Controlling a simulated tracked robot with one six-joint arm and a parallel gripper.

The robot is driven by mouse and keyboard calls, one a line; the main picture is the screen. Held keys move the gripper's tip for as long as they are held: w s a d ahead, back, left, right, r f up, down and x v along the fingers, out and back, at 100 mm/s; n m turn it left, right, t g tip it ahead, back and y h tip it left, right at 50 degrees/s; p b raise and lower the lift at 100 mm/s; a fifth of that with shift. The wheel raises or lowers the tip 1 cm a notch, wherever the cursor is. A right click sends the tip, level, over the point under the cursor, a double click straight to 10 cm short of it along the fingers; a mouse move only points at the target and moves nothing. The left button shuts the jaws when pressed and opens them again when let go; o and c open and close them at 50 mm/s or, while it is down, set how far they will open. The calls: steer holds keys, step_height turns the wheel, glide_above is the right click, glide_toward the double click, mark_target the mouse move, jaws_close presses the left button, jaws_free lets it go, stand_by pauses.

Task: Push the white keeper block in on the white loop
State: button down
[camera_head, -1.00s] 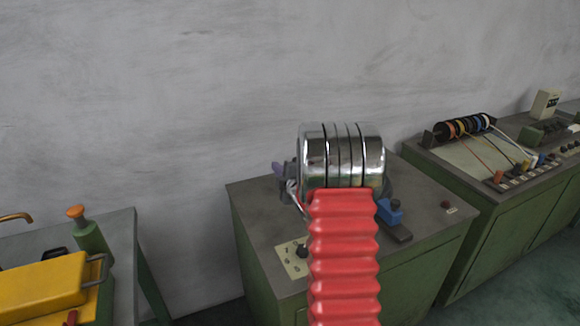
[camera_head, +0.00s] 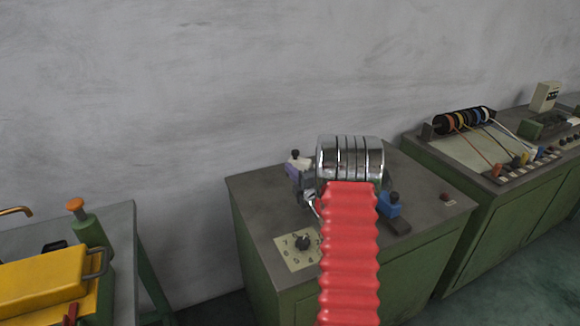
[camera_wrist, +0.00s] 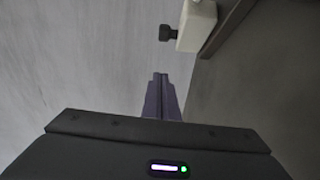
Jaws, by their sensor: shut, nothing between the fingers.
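The white keeper block (camera_head: 301,163) with a dark knob shows at the back left of the middle machine's top, just left of my chrome wrist. In the wrist view the white block (camera_wrist: 198,26) is at the top, with its dark knob pointing left. My gripper (camera_wrist: 160,78) has purple fingers, shut and empty, pointing up the picture toward the block with a visible gap below it. In the head view the purple fingers (camera_head: 292,172) show partly beside the block. I cannot make out a white loop at the block; my arm hides much of the machine's top.
A blue block (camera_head: 389,205) with a dark knob stands right of my red arm on the middle machine (camera_head: 440,200). A dial plate (camera_head: 290,258) lies at its front left. A machine with wire spools (camera_head: 462,121) stands right, and a bench with a yellow case (camera_head: 40,285) left.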

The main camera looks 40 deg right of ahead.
mark_target(300, 161)
steer(key=x, duration=0.9)
steer(key=shift+w, duration=0.1)
steer(key=d, duration=0.1)
steer(key=s+d, duration=0.1)
steer(key=shift+s+d+f, duration=0.1)
steer(key=shift+s+d, duration=0.2)
steer(key=shift+d, duration=0.05)
steer(key=shift+s+d, duration=0.25)
steer(key=shift+d, duration=0.1)
steer(key=shift+a, duration=0.15)
